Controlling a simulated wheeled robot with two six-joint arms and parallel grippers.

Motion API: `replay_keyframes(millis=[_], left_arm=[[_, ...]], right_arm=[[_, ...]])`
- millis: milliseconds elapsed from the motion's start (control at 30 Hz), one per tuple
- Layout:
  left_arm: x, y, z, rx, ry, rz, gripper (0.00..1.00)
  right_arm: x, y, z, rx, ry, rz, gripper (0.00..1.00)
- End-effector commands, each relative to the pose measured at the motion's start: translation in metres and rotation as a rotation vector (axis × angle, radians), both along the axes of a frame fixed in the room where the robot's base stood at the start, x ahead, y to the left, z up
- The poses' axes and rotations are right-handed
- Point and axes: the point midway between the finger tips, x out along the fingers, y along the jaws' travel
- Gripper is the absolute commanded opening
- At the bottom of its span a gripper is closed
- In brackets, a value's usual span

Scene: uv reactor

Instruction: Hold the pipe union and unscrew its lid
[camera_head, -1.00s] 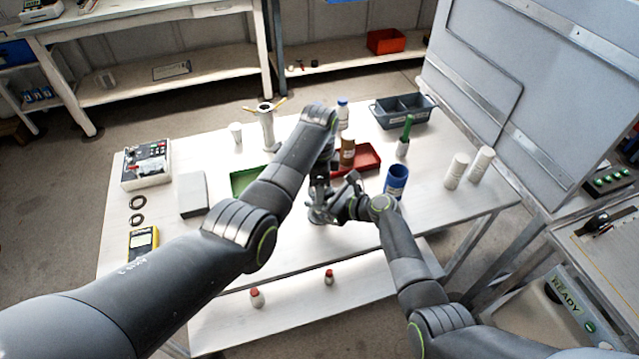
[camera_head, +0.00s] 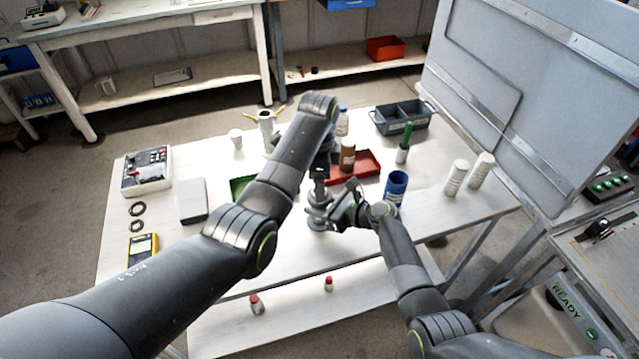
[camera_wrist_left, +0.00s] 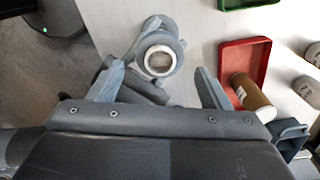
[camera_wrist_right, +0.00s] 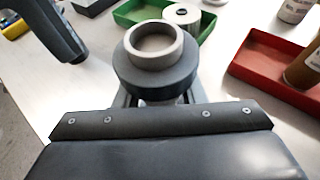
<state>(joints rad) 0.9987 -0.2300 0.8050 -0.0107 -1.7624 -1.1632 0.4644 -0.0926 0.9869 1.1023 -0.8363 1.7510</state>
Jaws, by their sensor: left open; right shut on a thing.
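The grey pipe union (camera_head: 317,218) stands upright near the front edge of the white table. Its ringed top with a pale open bore shows in the left wrist view (camera_wrist_left: 160,58) and, larger, in the right wrist view (camera_wrist_right: 155,55). My right gripper (camera_head: 338,212) comes from the right and is shut on the union below its wide collar; its fingers are mostly hidden under the collar in the right wrist view. My left gripper (camera_wrist_left: 160,82) is open above the union, with the union's top showing between and beyond its fingers. No lid separate from the union can be made out.
A red tray (camera_head: 368,157) with a brown bottle (camera_head: 347,156) lies behind the union. A green tray (camera_head: 240,188) is partly hidden by my left arm. A blue cup (camera_head: 396,186) stands close on the right. Front table space is clear.

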Motion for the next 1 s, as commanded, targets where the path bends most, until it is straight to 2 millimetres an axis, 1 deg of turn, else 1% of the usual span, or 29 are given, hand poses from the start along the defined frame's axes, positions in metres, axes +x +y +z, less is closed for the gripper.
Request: replay_keyframes(millis=[167,267,700,900,1000], left_arm=[[0.001,0.0,0.003,-0.001,-0.002,-0.07,0.64],[0.001,0.0,0.006,-0.002,-0.004,-0.181,0.64],[0.001,0.001,0.027,-0.007,-0.01,-0.88,0.64],[0.001,0.001,0.034,-0.01,-0.012,-1.131,0.64],[0.001,0.001,0.036,-0.011,-0.012,-1.208,0.64]], right_arm=[[0.0,0.0,0.001,0.0,-0.001,0.0,0.0],[0.0,0.0,0.001,0.0,-0.001,0.0,0.0],[0.0,0.0,0.001,0.0,-0.001,0.0,0.0],[0.0,0.0,0.001,0.0,-0.001,0.0,0.0],[0.0,0.0,0.001,0.0,-0.001,0.0,0.0]])
